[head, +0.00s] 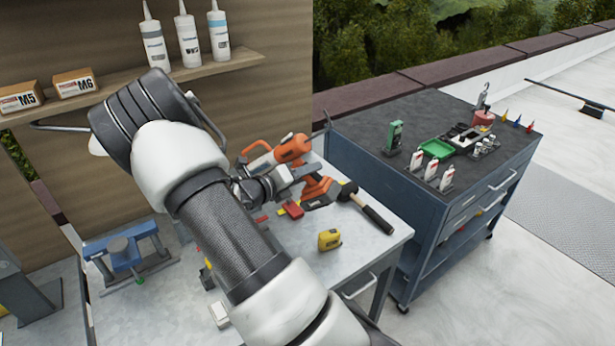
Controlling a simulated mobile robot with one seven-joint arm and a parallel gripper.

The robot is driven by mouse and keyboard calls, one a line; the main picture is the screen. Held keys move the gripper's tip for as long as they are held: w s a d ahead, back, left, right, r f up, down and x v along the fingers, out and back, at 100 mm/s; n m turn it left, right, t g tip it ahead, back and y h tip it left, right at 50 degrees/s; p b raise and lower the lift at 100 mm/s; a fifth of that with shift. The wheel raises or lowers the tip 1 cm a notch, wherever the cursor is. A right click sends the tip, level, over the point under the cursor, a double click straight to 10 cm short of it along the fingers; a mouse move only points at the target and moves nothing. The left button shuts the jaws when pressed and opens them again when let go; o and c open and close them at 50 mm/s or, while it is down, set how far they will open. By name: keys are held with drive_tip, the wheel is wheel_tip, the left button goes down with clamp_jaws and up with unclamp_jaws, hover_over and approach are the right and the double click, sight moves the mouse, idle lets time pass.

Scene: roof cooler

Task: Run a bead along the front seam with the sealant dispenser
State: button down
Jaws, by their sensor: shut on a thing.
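The sealant dispenser (292,147), orange with a pale barrel section and an orange loop at its left end, is above the back of the grey workbench (370,238). My gripper (287,173) is at its near side, shut on it. My arm hides part of the gripper, so the exact grip is hard to see. The dispenser's nozzle tip cannot be clearly made out. I cannot pick out the front seam in this view.
An orange drill (320,190), a hammer (370,212) and a yellow tape measure (329,239) lie on the bench. A blue vise (128,255) is at left. Cartridges (188,40) stand on the shelf (235,60). A blue tool cart (440,220) stands at right.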

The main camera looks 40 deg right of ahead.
drive_tip(key=shift+r, duration=1.45)
drive_tip(key=shift+d+f, duration=0.1)
drive_tip(key=shift+f, duration=0.1)
idle(0.3)
drive_tip(key=shift+d+f+b, duration=0.2)
drive_tip(key=shift+f+b, duration=1.25)
drive_tip(key=shift+f, duration=0.8)
drive_tip(key=shift+a, duration=0.35)
drive_tip(key=shift+f, duration=0.55)
drive_tip(key=shift+a+p, duration=0.8)
drive_tip(key=shift+a, duration=0.7)
idle(1.4)
